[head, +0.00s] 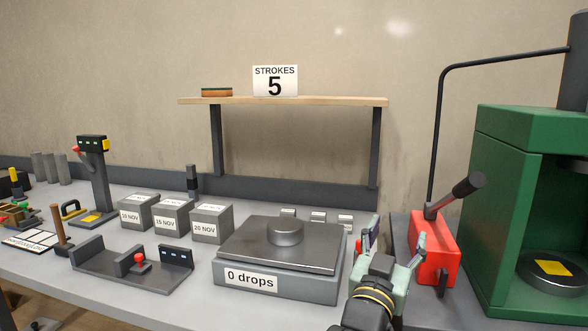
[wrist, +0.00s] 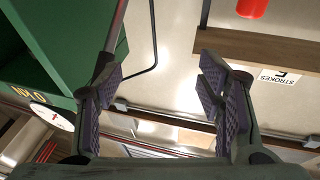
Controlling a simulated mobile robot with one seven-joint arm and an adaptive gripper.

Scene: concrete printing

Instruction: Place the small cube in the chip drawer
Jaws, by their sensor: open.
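My gripper (head: 393,250) is open and empty at the front right of the bench, beside the flow table marked "0 drops". In the wrist view its two padded fingers stand wide apart (wrist: 162,100) with nothing between them. Three grey cubes with date labels stand left of the flow table: left (head: 138,212), middle (head: 172,217) and right (head: 211,223). Several smaller light-topped blocks (head: 318,216) show behind the flow table, partly hidden by it. I cannot tell which one is the small cube. I cannot make out a chip drawer in either view.
The flow table (head: 277,285) fills the bench's middle, a round piece (head: 285,232) on top. A red lever pump (head: 434,247) and green press (head: 520,225) stand right of my gripper. A dark fixture (head: 133,272) lies left.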

